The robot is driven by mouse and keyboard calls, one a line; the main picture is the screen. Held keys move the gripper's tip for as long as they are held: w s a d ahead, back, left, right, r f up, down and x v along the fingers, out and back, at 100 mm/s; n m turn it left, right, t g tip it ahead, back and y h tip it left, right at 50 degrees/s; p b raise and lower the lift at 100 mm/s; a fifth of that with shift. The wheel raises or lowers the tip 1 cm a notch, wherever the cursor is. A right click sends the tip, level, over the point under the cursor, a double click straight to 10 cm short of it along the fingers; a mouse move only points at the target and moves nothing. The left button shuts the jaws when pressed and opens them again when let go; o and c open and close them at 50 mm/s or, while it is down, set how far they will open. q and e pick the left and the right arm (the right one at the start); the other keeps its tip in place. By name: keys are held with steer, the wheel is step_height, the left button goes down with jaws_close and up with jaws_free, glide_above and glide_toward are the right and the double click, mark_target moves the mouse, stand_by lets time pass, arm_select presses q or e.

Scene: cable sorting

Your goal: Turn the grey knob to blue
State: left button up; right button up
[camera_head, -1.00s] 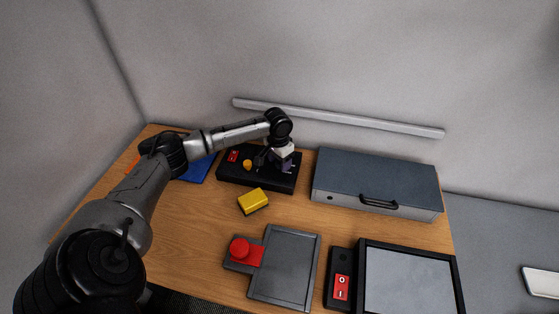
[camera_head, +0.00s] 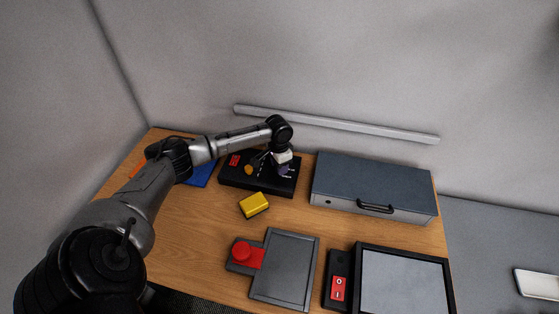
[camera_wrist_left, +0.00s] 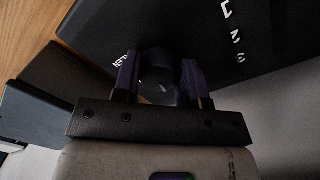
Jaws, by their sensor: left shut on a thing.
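My left gripper (camera_head: 284,170) reaches down over the right part of a black panel (camera_head: 233,181) at the back of the table. In the left wrist view its two purple fingers (camera_wrist_left: 159,76) stand on either side of a dark round knob (camera_wrist_left: 155,61) and are shut on it. The knob has a small white mark on its face. White lettering (camera_wrist_left: 230,30) is printed on the panel beside it, partly hidden by a finger. In the head view the knob is hidden by the gripper. My right gripper is not in view.
The panel also carries a red switch (camera_head: 234,160) and an orange-yellow knob (camera_head: 250,169). A yellow block (camera_head: 254,205) lies in front. A grey case (camera_head: 372,182) stands right of the panel. A red button (camera_head: 242,252), a grey tray (camera_head: 285,270) and a red rocker switch (camera_head: 339,289) are nearer.

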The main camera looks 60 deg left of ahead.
arm_select(q)
steer(key=m+p, duration=0.2)
steer(key=shift+r+m, duration=0.25)
steer(key=shift+m, duration=0.15)
steer(key=m+p, duration=0.2)
steer(key=shift+w+m, duration=0.1)
steer(key=shift+m, duration=0.3)
steer(key=m+p, duration=0.1)
steer(key=m, duration=0.2)
steer(key=shift+f, duration=0.15)
steer(key=shift+m, duration=1.2)
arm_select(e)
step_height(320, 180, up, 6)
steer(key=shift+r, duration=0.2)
arm_select(q)
steer(key=shift+w, duration=0.1)
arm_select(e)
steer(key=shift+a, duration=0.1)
arm_select(q)
steer(key=o, duration=0.9)
steer(key=shift+f+g, duration=0.1)
steer(key=shift+g, duration=0.2)
steer(key=shift+o, duration=0.2)
steer(key=shift+a, duration=0.1)
